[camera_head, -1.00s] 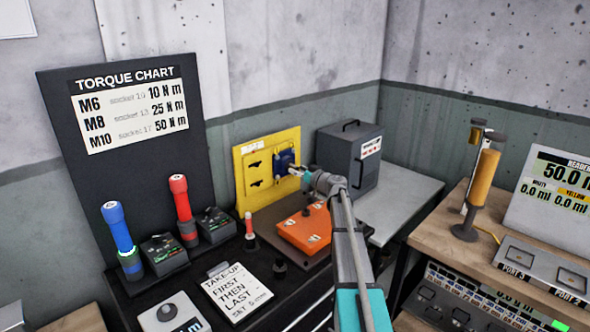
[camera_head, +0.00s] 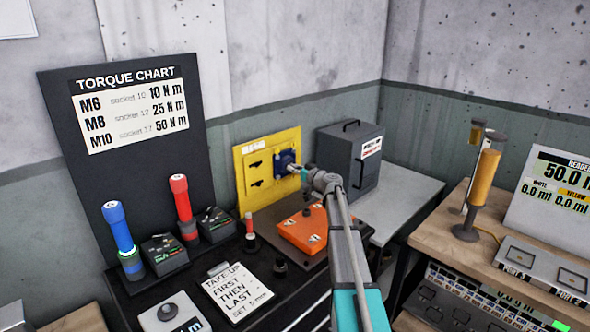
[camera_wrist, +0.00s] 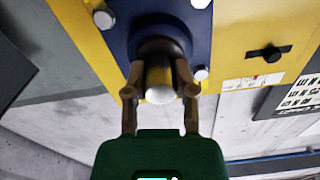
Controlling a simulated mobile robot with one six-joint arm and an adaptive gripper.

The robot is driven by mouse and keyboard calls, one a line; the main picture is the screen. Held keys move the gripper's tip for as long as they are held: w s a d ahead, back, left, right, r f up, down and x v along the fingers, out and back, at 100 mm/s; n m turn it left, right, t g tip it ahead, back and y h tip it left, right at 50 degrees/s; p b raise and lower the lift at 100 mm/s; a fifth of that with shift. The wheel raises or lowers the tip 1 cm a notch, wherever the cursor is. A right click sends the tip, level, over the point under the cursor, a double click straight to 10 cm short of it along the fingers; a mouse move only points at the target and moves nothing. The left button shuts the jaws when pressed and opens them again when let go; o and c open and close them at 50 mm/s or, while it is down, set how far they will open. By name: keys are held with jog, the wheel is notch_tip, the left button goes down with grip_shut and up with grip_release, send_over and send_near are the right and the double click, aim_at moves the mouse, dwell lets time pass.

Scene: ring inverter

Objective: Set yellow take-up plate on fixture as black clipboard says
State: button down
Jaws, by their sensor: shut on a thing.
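The yellow take-up plate (camera_head: 240,176) stands upright at the back of the black bench, with dark slots and a blue flange piece (camera_head: 284,160) at its right. My gripper (camera_head: 302,171) is at that blue piece. In the wrist view my gripper (camera_wrist: 160,80) is shut around a round metal stub (camera_wrist: 159,86) that sticks out of the blue piece, with bolt heads around it. The black clipboard (camera_head: 238,288) lies at the bench front; its sheet reads "TAKE-UP FIRST THEN LAST", with a smaller line that seems to say "SET 5 mm". I cannot make out which part is the fixture.
An orange block (camera_head: 304,229) sits on a dark plate below my arm. A grey cabinet (camera_head: 348,160) stands right of the yellow plate. Blue (camera_head: 121,238) and red (camera_head: 184,207) tools stand at left before a torque chart (camera_head: 130,110). A wooden bench (camera_head: 440,226) is at right.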

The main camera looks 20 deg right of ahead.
jog(key=shift+s+a, duration=0.3)
jog(key=shift+a, duration=0.45)
jog(key=shift+c, duration=2.2)
grip_release()
jog(key=v, duration=1.2)
